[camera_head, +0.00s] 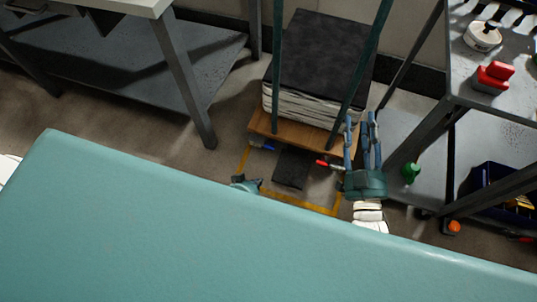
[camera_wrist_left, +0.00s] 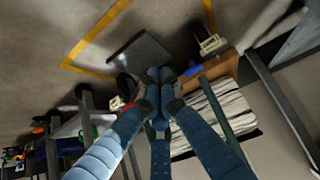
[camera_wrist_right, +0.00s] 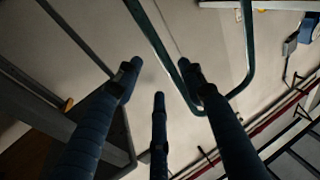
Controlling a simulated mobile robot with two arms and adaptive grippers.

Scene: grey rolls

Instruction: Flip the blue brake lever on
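The blue brake lever (camera_head: 262,145) sits low at the near edge of a wooden-decked trolley (camera_head: 258,124). It also shows in the left wrist view (camera_wrist_left: 193,70), just right of my left gripper's fingertips. A red lever (camera_head: 326,164) sits on the trolley's other side. My left gripper (camera_head: 243,182) is mostly hidden in the head view. In the left wrist view its fingertips (camera_wrist_left: 160,84) are together, with nothing seen between them, apart from the blue lever in the picture. My right gripper (camera_head: 361,122) is open and empty, fingers spread, beside the trolley's right handle post.
The trolley carries a stack of grey sheets (camera_head: 318,62) between teal handle posts (camera_head: 278,65). Yellow floor tape (camera_head: 300,202) runs around its near end. A grey shelf table (camera_head: 190,85) stands left. A rack (camera_head: 430,130) with a red item (camera_head: 492,76) stands right.

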